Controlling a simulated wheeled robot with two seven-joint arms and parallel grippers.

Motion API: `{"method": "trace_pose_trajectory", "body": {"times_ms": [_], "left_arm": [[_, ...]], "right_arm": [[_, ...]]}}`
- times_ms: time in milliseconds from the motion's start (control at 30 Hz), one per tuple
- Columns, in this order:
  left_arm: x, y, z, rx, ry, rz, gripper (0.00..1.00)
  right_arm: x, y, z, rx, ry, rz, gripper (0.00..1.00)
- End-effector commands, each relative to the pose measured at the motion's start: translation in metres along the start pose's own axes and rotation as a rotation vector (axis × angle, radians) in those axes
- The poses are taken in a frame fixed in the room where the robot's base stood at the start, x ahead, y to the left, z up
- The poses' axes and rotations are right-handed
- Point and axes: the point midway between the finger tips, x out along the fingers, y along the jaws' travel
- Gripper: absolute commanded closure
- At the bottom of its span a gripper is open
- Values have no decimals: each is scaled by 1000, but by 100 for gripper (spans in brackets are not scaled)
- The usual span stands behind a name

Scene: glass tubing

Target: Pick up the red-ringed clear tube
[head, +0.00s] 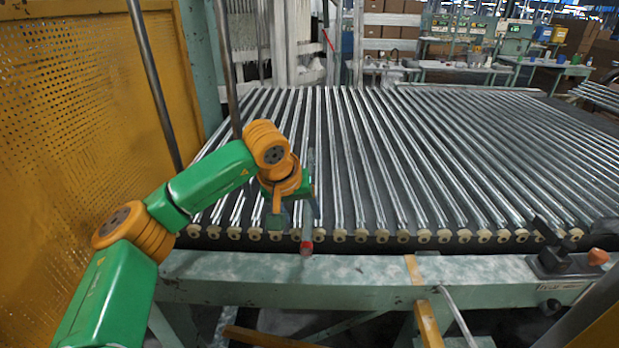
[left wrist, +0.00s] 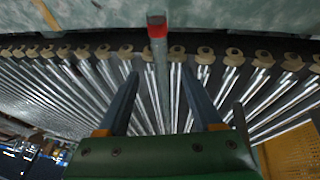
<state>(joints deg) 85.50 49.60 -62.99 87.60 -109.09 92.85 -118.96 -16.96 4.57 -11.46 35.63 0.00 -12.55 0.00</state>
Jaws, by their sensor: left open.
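The red-ringed clear tube (head: 307,232) lies on the conveyor with its ringed end sticking out past the near row of rollers' end caps, over the green frame beam. In the left wrist view the tube (left wrist: 157,50) runs between my two fingers, with the red ring near the top. My left gripper (head: 297,212) is open above the tube, one finger on each side. It also shows in the left wrist view (left wrist: 160,72). I cannot tell the height gap to the tube. Part of the tube is hidden by my gripper. My right gripper does not show.
Many parallel metal rollers (head: 400,160) with tan end caps fill the conveyor. A green beam (head: 350,283) runs along its near edge. A yellow perforated panel (head: 70,130) stands close on the left. A dark fixture (head: 555,262) sits at the right front.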

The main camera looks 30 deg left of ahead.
Motion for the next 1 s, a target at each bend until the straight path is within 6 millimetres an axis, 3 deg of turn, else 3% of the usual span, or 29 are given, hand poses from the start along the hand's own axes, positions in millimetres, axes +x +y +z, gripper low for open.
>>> {"method": "trace_pose_trajectory", "body": {"times_ms": [267, 400, 600, 667, 867, 1000], "left_arm": [[43, -4, 3, -1, -7, -4, 33], [65, -3, 4, -1, -3, -1, 33], [69, -4, 4, -1, -1, 0, 33], [68, -4, 4, -1, -1, 0, 44], [68, -3, 4, -1, -1, 0, 98], [68, -3, 4, -1, -1, 1, 100]], "right_arm": [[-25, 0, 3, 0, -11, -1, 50], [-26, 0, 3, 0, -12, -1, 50], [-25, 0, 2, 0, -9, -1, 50], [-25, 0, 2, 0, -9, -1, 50], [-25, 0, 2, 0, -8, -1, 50], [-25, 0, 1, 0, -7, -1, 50]]}}
